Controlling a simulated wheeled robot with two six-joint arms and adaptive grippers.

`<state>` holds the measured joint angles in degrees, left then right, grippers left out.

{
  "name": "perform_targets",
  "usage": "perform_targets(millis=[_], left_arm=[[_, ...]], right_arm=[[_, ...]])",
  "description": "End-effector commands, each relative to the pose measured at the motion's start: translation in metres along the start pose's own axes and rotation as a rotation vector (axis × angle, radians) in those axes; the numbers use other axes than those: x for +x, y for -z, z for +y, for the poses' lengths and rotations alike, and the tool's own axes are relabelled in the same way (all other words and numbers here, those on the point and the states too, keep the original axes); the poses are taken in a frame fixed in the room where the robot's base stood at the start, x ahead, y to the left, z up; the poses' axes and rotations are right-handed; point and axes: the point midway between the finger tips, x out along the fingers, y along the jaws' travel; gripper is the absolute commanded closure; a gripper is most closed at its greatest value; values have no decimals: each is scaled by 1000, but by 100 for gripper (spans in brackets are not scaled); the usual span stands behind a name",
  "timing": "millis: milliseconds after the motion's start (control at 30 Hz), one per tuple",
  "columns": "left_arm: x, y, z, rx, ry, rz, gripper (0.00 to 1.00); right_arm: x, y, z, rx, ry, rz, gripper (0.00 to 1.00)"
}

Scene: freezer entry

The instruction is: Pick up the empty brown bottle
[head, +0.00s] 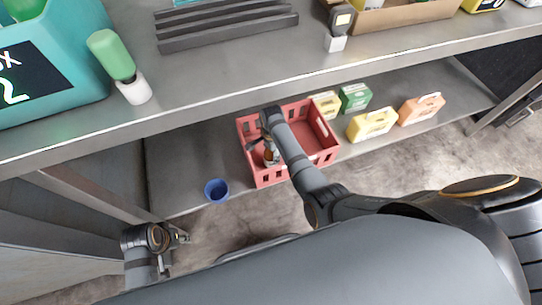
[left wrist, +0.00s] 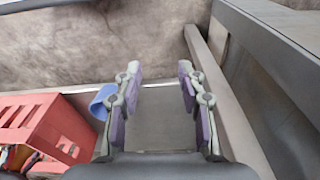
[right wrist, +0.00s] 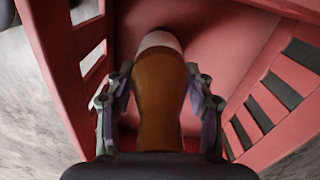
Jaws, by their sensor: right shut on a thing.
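The brown bottle (right wrist: 158,95) is between the fingers of my right gripper (right wrist: 160,112) in the right wrist view, with a white band or end at its far side. My right gripper is shut on it. In the head view the bottle (head: 271,156) shows small inside the red crate (head: 265,179), partly hidden by my right gripper (head: 262,144) and arm. I cannot tell whether it touches the crate floor. My left gripper (head: 183,238) is open and empty, low at the left; its spread fingers show in the left wrist view (left wrist: 160,105).
The crate stands on the lower shelf, its slotted walls close around my right gripper. A blue cup (head: 216,190) stands left of it. Yellow (head: 372,124), green (head: 355,97) and orange jugs (head: 421,108) stand to the right. The upper shelf edge (head: 240,98) overhangs behind.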

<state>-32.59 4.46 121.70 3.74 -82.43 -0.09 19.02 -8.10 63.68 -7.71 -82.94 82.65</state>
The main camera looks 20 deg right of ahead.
Motion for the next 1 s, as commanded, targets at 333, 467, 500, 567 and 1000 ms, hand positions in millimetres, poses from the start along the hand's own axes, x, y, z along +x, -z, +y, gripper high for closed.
perform_targets(millis=[333,467,500,567,1000], left_arm=[[20,0,-5,-5,8,0,60],[48,-5,-11,-11,21,3,60],[58,-8,-14,-13,25,5,60],[73,-12,-18,-14,32,8,60],[122,-36,-30,-15,56,20,60]], right_arm=[[-17,0,-1,0,2,0,76],[-41,0,-1,0,4,0,76],[-49,0,-1,0,3,0,76],[-60,0,-1,0,2,0,76],[-100,0,0,0,-1,0,76]])
